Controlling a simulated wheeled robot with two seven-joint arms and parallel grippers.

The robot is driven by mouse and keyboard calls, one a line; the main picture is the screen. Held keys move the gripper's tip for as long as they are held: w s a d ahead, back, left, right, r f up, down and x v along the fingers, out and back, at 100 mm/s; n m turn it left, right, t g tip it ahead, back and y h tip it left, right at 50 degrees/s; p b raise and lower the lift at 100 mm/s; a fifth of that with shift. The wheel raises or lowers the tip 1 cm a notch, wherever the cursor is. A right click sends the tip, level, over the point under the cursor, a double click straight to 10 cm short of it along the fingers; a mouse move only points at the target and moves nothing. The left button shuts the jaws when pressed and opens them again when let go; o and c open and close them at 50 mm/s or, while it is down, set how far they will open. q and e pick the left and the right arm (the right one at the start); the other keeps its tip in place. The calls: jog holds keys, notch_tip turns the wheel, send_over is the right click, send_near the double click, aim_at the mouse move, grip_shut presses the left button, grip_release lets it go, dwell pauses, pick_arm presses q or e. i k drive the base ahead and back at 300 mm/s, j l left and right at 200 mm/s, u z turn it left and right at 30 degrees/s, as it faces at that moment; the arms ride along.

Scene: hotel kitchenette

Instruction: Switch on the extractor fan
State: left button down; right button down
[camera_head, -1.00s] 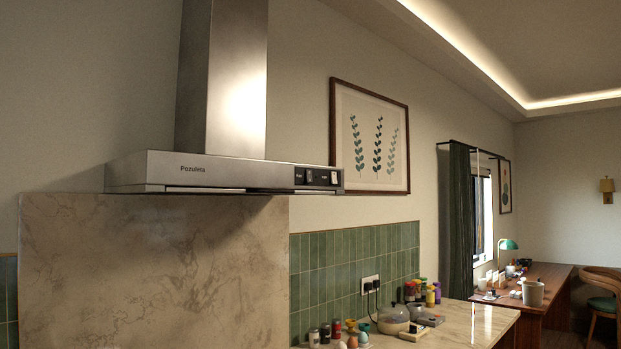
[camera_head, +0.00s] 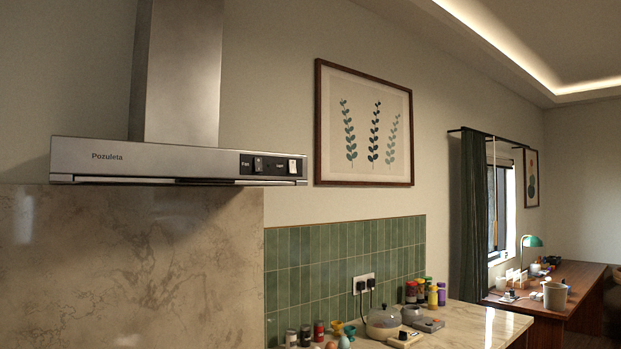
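The steel extractor hood (camera_head: 180,158) hangs on the wall at the left, above a marble splashback, with its chimney (camera_head: 180,75) rising out of the top of the view. Its front band carries the name "Pozuleta". At the band's right end is a black control panel (camera_head: 248,165) with two rocker switches. The fan switch (camera_head: 258,164), next to the word "Fan", is dark. The other switch (camera_head: 292,166) is white and has a small label beside it. Neither of my grippers is in view.
Below the hood's right side, a marble counter (camera_head: 480,325) holds a pot (camera_head: 383,320), several jars and small items. A framed plant picture (camera_head: 364,125) hangs right of the hood. A desk (camera_head: 575,285) stands farther back. The space before the hood looks clear.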

aim_at(258, 162)
jog(key=i+l, duration=0.15)
jog(key=l, duration=0.2)
jog(key=i+l, duration=0.1)
jog(key=l, duration=0.25)
jog(key=i+l+u, duration=0.1)
jog(key=l, duration=0.3)
jog(key=i+l, duration=0.15)
jog(key=l, duration=0.2)
jog(key=i+l, duration=0.1)
jog(key=l, duration=0.25)
jog(key=i+l, duration=0.1)
jog(key=l, duration=0.3)
jog(key=i+u, duration=0.05)
